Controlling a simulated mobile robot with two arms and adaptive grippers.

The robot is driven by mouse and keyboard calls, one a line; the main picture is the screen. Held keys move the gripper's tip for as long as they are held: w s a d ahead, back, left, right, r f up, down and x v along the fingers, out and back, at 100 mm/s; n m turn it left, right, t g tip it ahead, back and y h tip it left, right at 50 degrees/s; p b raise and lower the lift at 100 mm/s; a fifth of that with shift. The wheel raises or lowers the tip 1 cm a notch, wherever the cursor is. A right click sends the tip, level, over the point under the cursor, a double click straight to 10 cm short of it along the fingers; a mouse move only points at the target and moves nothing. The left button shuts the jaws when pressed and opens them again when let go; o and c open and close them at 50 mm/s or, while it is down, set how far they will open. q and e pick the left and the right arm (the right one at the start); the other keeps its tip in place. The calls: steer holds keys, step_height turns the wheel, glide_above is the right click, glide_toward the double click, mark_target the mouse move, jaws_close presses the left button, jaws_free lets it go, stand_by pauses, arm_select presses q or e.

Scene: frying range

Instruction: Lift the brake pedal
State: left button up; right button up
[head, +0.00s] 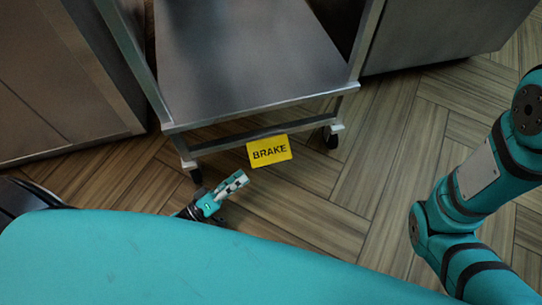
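The brake pedal (269,151) is a yellow plate with "BRAKE" in black letters. It sits low at the front of a metal cart (250,60), under the front lower bar, and slopes down toward me. My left gripper (237,181) is near the floor, in front of and a little left of the pedal, with a visible gap between them.
The cart's front caster wheels (332,137) stand on both sides of the pedal. Metal cabinets flank the cart at the left (60,80) and right (430,35). The wood floor (300,205) is clear in front of the cart and to its right.

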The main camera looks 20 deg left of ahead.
mark_target(270, 156)
arm_select(q)
steer(key=b+x, duration=0.3)
steer(key=x, duration=0.7)
steer(key=shift+f, duration=0.1)
steer(key=shift+w+d+r, duration=0.25)
steer(key=shift+w+d, duration=0.05)
steer(key=shift+w, duration=0.15)
jaws_close()
